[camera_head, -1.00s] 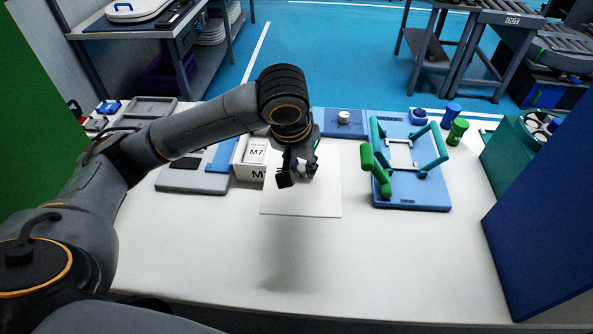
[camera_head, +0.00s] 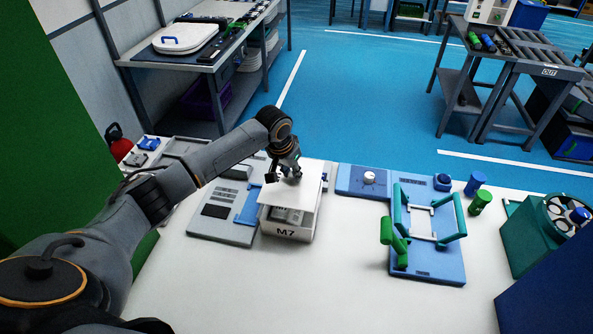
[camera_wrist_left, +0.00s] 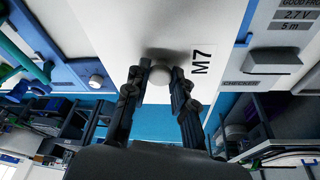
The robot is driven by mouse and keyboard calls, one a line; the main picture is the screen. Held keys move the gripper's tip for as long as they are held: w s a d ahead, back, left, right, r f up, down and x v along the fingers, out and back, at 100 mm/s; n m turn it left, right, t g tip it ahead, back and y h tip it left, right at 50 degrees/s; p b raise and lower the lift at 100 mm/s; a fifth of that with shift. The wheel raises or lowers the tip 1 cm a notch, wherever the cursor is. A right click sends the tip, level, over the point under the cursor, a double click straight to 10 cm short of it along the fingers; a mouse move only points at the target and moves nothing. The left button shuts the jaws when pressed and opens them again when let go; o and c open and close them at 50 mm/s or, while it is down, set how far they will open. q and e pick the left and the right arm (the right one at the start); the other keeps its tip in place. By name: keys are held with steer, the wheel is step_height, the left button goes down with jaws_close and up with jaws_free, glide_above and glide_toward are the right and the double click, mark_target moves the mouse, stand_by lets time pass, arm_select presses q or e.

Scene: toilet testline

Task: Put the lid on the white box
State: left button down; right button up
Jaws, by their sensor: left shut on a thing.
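The white box (camera_head: 303,236) marked M7 stands on the white table, left of the middle in the head view. The flat white lid (camera_head: 309,188) is over it, with a gap at the front through which grey contents (camera_head: 288,215) show. The lid looks slightly tilted, and I cannot tell whether its back edge touches the box. My left gripper (camera_head: 284,176) is shut on the lid's round knob. In the left wrist view, its fingers (camera_wrist_left: 159,76) are either side of the knob, and the lid (camera_wrist_left: 120,30) bears M7 lettering. My right gripper is not in view.
A grey fixture (camera_head: 217,212) with a blue part stands close left of the box. A blue fixture (camera_head: 430,262) with green handles and a blue panel with a white knob (camera_head: 369,178) are to the right. The table's front is clear.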

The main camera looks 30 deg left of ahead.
mark_target(290, 183)
arm_select(q)
steer(key=shift+f, duration=0.2)
steer(key=shift+s+d+f+b, duration=0.1)
steer(key=shift+f+b, duration=0.1)
steer(key=shift+b, duration=0.25)
step_height(290, 183, down, 4)
steer(key=b, duration=0.4)
steer(key=shift+f+b, duration=0.1)
steer(key=shift+b, duration=0.3)
steer(key=shift+f, duration=0.8)
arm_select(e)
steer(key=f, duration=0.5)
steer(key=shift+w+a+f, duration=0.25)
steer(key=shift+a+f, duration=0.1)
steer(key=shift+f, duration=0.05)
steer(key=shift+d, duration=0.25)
arm_select(q)
steer(key=shift+p, duration=0.5)
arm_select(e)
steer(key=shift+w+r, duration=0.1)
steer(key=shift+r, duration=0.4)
arm_select(q)
steer(key=shift+f, duration=0.1)
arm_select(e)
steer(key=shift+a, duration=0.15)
arm_select(q)
steer(key=shift+f, duration=0.3)
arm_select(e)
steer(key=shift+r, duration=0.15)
